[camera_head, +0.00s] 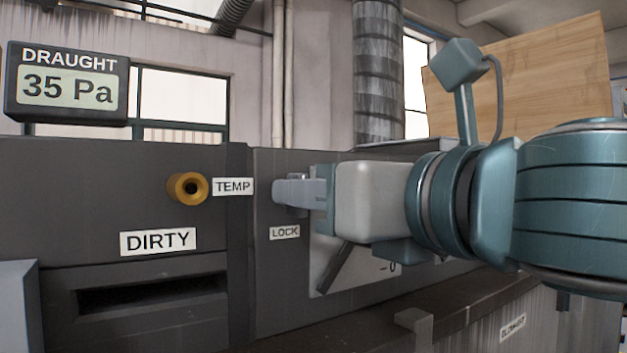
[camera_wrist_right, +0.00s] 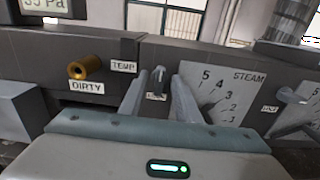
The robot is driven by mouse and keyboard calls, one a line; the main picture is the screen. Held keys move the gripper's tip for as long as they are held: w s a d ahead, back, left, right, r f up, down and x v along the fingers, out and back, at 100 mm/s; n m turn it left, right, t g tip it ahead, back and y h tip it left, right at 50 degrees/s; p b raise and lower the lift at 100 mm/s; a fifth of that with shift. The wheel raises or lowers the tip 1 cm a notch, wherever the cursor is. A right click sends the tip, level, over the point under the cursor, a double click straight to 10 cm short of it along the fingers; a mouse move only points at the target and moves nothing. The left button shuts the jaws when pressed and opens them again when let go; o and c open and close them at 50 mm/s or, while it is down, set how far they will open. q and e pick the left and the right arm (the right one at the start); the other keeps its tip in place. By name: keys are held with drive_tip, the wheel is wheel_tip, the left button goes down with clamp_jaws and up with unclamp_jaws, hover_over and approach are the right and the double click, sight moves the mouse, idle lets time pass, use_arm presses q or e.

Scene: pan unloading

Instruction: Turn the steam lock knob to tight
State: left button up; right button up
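The lock knob (camera_wrist_right: 158,77) is a small grey upright piece on the dark panel, above the LOCK label (camera_wrist_right: 156,97) in the right wrist view. My right gripper (camera_wrist_right: 161,84) is open, with its two grey fingers on either side of the knob and visible gaps between. In the head view my right gripper (camera_head: 283,191) reaches in from the right, its fingers just above the LOCK label (camera_head: 285,232). There the fingers hide most of the knob. No tight mark can be read. My left gripper is not in view.
A steam scale plate (camera_wrist_right: 236,88) with numbers is right of the knob. A ledge (camera_head: 375,333) runs below. A draught display (camera_head: 67,85) reads 35 Pa.

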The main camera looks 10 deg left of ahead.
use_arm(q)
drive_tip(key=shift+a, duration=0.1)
use_arm(e)
clamp_jaws()
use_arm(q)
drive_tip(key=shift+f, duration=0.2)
use_arm(e)
drive_tip(key=shift+f, duration=0.1)
use_arm(q)
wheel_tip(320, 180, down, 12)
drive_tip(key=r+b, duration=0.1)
drive_tip(key=b, duration=1.1)
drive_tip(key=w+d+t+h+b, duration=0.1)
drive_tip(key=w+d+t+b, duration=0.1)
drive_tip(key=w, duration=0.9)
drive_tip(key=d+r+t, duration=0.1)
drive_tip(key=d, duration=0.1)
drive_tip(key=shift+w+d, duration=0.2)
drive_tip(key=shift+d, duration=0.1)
use_arm(e)
drive_tip(key=m, duration=1.8)
drive_tip(key=shift+w+d+f, duration=0.1)
drive_tip(key=shift+w+f, duration=0.05)
drive_tip(key=shift+w, duration=0.05)
